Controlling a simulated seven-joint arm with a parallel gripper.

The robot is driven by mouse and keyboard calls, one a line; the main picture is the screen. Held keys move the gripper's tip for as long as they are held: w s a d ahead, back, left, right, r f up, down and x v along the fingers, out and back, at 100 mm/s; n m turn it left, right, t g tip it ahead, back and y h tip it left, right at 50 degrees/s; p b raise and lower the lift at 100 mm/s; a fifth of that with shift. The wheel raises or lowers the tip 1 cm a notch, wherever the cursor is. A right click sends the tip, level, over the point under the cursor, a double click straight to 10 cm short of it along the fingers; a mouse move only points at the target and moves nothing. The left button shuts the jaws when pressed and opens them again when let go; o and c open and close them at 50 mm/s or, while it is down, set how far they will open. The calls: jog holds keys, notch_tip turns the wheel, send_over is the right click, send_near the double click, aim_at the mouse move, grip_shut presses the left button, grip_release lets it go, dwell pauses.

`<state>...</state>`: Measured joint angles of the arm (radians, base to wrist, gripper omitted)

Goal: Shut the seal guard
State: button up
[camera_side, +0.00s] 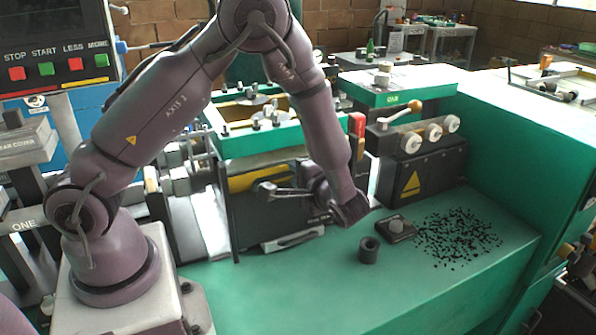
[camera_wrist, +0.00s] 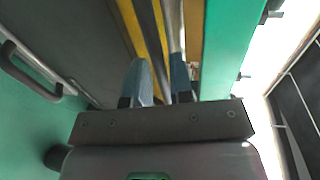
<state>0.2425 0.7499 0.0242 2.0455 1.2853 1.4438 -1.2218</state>
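My gripper (camera_wrist: 161,75) is in front of a dark machine housing (camera_side: 240,212) with a yellow band (camera_side: 262,178). Its two fingers stand apart, and yellow and black stripes (camera_wrist: 150,25) show through the gap. A pale metal bar (camera_wrist: 173,20) runs up close to the right finger; I cannot tell whether they touch. In the side view the fingers (camera_side: 268,189) point left across the front of the housing. No part is plainly marked as the seal guard; the banded housing front may be it. The wrist hides part of that front.
A dark ring (camera_side: 369,250), a small block with a grey knob (camera_side: 397,228) and scattered black bits (camera_side: 455,238) lie on the green bench (camera_side: 300,300). A lever unit (camera_side: 412,135) stands right. The bench front is clear.

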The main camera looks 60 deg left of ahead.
aim_at(291, 134)
jog(key=shift+a+f, duration=0.15)
jog(key=shift+a, duration=0.45)
grip_shut()
jog(key=shift+r, duration=3.75)
grip_release()
jog(key=shift+d, duration=0.15)
